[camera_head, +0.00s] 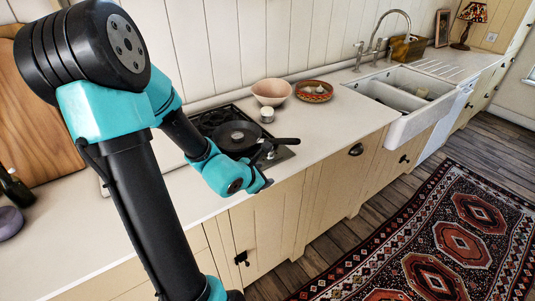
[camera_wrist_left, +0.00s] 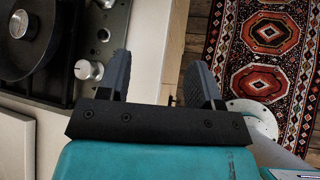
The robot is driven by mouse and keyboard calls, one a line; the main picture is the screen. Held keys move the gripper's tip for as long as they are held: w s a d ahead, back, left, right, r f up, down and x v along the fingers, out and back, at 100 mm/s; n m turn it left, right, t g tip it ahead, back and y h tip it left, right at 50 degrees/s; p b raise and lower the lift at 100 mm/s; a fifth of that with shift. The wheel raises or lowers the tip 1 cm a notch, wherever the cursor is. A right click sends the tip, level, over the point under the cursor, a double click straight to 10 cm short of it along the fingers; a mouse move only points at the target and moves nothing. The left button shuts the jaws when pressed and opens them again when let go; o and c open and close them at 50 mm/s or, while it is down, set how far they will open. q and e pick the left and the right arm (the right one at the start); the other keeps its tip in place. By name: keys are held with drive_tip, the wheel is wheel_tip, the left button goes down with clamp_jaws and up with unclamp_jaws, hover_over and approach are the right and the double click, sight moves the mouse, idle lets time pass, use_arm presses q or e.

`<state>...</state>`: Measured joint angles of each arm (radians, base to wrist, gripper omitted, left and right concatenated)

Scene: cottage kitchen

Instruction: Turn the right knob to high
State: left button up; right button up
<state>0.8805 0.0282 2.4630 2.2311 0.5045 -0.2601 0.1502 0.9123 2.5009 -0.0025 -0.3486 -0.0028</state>
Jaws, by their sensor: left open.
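The cooktop (camera_head: 286,155) is set in the counter. In the left wrist view, one silver knob (camera_wrist_left: 88,70) sits on its dark panel, beside the left finger and apart from it. A second knob (camera_wrist_left: 104,3) is cut by the top edge; it seems to be the one farther right along the counter. Their dial settings are too small to read. In the head view, a small silver part (camera_head: 271,151) shows by the pan handle. My left gripper (camera_wrist_left: 160,60) is open and empty, over the counter's front edge. My right gripper is out of view.
Counter between cooktop and sink (camera_head: 405,95) is clear.

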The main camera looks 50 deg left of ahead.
sight(268, 160)
use_arm(q)
drive_tip(key=s+a+n+y, duration=0.1)
drive_tip(key=n, duration=0.1)
drive_tip(key=s+a+r+n+t+y, duration=0.1)
drive_tip(key=a+n, duration=0.1)
drive_tip(key=n, duration=0.1)
drive_tip(key=s+a+r+n+t+y, duration=0.1)
drive_tip(key=n, duration=0.1)
drive_tip(key=shift+a+r+n, duration=0.15)
drive_tip(key=shift+n, duration=0.15)
drive_tip(key=x, duration=1.7)
drive_tip(key=shift+w+a, duration=0.15)
drive_tip(key=shift+w, duration=0.05)
drive_tip(key=c, duration=0.9)
